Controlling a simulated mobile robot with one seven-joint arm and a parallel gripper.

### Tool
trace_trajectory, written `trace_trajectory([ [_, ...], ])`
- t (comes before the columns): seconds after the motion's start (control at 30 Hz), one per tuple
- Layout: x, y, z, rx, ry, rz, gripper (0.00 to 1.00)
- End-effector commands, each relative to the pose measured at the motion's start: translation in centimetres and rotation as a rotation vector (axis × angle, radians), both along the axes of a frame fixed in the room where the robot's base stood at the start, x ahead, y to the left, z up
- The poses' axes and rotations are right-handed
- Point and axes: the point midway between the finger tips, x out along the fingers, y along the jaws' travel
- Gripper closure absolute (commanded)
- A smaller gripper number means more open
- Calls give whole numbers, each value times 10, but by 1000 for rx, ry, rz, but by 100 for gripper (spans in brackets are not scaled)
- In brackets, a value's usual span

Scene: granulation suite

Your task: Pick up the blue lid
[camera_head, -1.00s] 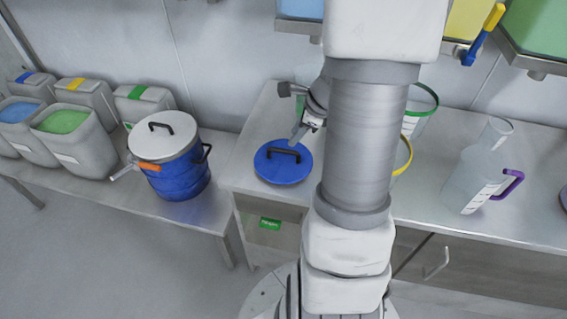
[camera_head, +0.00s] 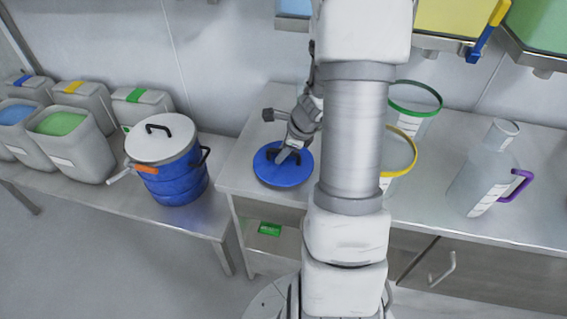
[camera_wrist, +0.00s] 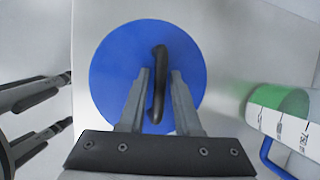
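The blue lid (camera_head: 291,172) is a round disc with a black arched handle, lying flat on the steel bench near its left end. In the wrist view the lid (camera_wrist: 115,70) fills the middle, with its black handle (camera_wrist: 160,60) running lengthwise. My gripper (camera_wrist: 160,75) is open, with one finger on each side of the handle and a gap visible on both sides. In the head view my gripper (camera_head: 284,157) is at the lid's handle, and my arm hides part of the bench.
A blue drum (camera_head: 178,180) with a white lid stands on the lower left bench. A green-rimmed container (camera_head: 417,102), a yellow-rimmed container (camera_head: 400,155) and a purple-handled jug (camera_head: 478,180) stand right of the lid. In the wrist view, dark rods (camera_wrist: 30,95) show at left.

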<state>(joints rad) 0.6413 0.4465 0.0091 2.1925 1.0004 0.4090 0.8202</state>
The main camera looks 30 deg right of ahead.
Motion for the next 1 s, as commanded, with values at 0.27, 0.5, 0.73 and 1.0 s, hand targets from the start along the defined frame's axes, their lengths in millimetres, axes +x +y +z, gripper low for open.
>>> trace_trajectory([
  [0.27, 0, 0, 1, 0, 0, 0, 100],
  [0.5, 0, 0, 1, 0, 0, 0, 100],
  [0.73, 0, 0, 8, 0, -2, 1, 100],
  [1.0, 1, 0, 61, -3, -3, 4, 100],
])
